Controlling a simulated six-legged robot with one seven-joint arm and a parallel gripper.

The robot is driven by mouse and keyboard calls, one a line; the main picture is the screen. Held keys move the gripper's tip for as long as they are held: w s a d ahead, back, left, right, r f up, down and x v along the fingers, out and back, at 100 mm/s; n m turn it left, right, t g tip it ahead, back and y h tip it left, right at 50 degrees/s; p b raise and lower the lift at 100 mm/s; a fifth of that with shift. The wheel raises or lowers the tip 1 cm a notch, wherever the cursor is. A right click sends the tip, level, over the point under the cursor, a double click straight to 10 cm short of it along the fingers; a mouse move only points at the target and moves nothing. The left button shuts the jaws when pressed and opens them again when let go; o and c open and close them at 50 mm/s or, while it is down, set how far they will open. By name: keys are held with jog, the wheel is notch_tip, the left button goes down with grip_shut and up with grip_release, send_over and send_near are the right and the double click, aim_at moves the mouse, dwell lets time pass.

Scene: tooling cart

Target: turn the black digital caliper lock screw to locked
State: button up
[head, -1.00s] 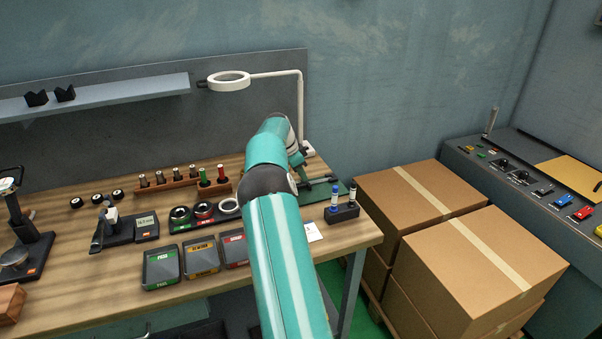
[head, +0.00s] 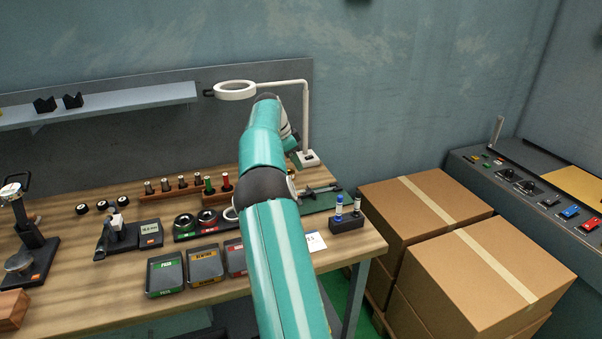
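A long, slim dark tool that looks like the caliper (head: 322,188) lies on a green mat (head: 318,203) at the right end of the bench, partly behind my arm. Its lock screw is too small to make out, so its setting cannot be told. My teal arm rises from the bottom of the head view and bends over the right part of the bench. Its far end drops behind the arm's own links. My gripper is hidden there, so its distance from the caliper cannot be seen.
A white ring lamp (head: 235,90) on a post with a base (head: 305,159) stands behind the mat. A marker holder (head: 347,223) is at the bench's right front. Trays (head: 165,273), ring gauges (head: 185,222) and a plug rack (head: 190,192) fill the left. Cardboard boxes (head: 425,210) stand right.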

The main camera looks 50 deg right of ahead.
jog(key=shift+v, duration=1.8)
jog(key=s+a+r+n+t+y, duration=0.15)
jog(key=a+r+n, duration=0.25)
jog(key=a, duration=0.6)
jog(key=s+a+r+n+t, duration=0.2)
jog(key=s+a+r+n, duration=0.15)
jog(key=a, duration=0.75)
jog(key=s+a+r+n+t+y, duration=0.15)
jog(key=a+r+n, duration=0.35)
jog(key=a, duration=0.5)
jog(key=s+a+f+n+t, duration=0.1)
jog(key=s+a+f+n, duration=0.3)
jog(key=s+a, duration=0.5)
jog(key=s+a+f+n+t, duration=0.1)
jog(key=s+a+f+n, duration=0.3)
jog(key=s+a+n, duration=0.3)
jog(key=s+a, duration=0.3)
jog(key=a, duration=0.2)
jog(key=shift+a+f+t+y, duration=0.15)
jog(key=shift+f+t+y, duration=0.1)
jog(key=shift+t+y, duration=0.15)
